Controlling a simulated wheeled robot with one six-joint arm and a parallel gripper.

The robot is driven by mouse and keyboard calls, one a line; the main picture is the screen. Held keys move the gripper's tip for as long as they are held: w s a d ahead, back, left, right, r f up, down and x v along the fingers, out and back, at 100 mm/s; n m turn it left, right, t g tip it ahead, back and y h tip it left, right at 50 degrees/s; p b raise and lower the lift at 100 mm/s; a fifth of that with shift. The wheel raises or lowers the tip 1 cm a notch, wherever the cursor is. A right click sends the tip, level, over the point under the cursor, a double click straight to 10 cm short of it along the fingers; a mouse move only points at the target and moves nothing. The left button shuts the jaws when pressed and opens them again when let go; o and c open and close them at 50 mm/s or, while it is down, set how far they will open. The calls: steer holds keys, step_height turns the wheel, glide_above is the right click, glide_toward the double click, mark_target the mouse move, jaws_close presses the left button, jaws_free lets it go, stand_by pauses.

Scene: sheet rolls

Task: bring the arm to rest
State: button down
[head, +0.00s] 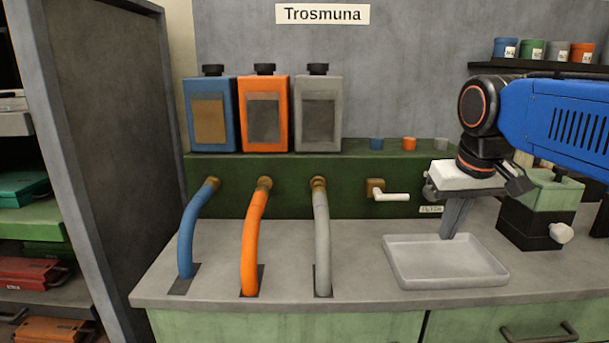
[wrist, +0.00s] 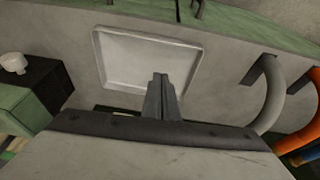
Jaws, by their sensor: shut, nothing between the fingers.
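My gripper (head: 455,217) hangs from my blue arm at the right of the head view, pointing down above the grey tray (head: 445,283) on the counter. Its fingers are together with nothing between them. In the wrist view the shut fingers (wrist: 161,88) show against the same tray (wrist: 150,62). The fingertips look close to the tray's back edge; how high they are above it I cannot tell.
Blue (head: 187,235), orange (head: 254,240) and grey (head: 321,240) hoses run down to the counter (head: 215,295) left of the tray. A black and green box (head: 530,228) with a white knob stands close right of my gripper. A white-handled tap (head: 390,196) sticks out behind.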

steer(key=s+f+t, duration=0.1)
steer(key=s+f, duration=1.2)
steer(key=f, duration=0.5)
steer(key=shift+s+d+f, duration=0.15)
steer(key=shift+s+d, duration=0.25)
